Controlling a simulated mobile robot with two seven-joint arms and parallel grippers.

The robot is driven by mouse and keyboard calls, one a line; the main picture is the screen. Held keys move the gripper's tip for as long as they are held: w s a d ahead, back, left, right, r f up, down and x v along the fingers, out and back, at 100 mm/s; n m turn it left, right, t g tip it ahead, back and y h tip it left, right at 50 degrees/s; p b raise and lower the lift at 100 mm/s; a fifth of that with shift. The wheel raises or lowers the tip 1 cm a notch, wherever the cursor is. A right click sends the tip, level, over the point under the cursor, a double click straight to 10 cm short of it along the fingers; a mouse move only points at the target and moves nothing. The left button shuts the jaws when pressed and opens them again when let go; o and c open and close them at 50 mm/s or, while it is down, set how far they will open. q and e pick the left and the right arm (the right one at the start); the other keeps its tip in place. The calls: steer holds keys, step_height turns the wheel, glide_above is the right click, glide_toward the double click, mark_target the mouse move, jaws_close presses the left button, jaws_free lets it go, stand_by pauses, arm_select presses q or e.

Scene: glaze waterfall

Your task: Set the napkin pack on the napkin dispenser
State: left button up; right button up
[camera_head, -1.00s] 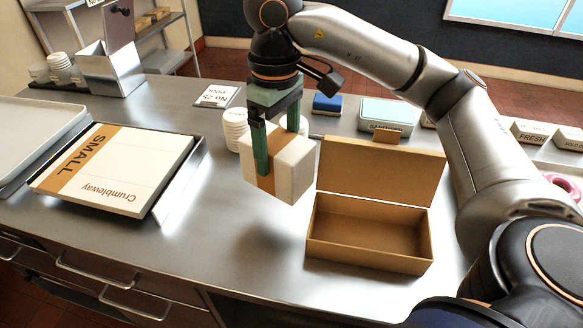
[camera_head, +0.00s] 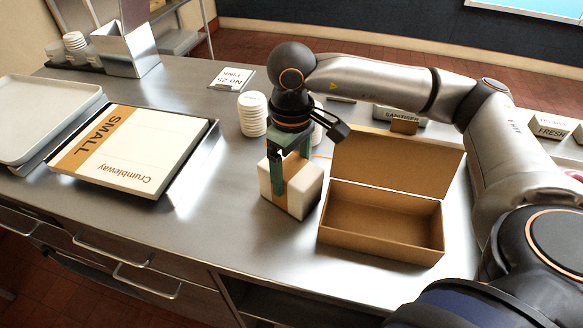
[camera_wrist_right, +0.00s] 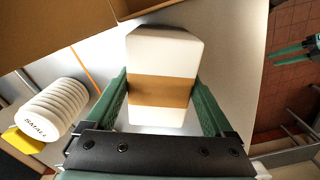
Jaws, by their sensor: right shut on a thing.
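The napkin pack (camera_head: 307,190) is a white block with a brown band, beside the left end of the open cardboard box. My right gripper (camera_head: 290,178) is shut on it from above, one finger on each side; the wrist view shows the pack (camera_wrist_right: 162,55) between the green fingers. I cannot tell whether its underside touches the counter. A metal holder (camera_head: 128,48) at the back left looks like the napkin dispenser. Green fingers at the right edge of the wrist view look like my left gripper (camera_wrist_right: 300,50), partly cut off; the head view does not show it.
The open cardboard box (camera_head: 380,245) stands just right of the pack. A stack of white lids (camera_head: 253,115) is behind it. A Crumbleway pizza box (camera_head: 130,150) lies on a metal stand at left, beside trays (camera_head: 40,110). Counter between stand and pack is clear.

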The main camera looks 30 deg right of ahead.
steer(key=shift+f, duration=0.1)
steer(key=o, duration=1.2)
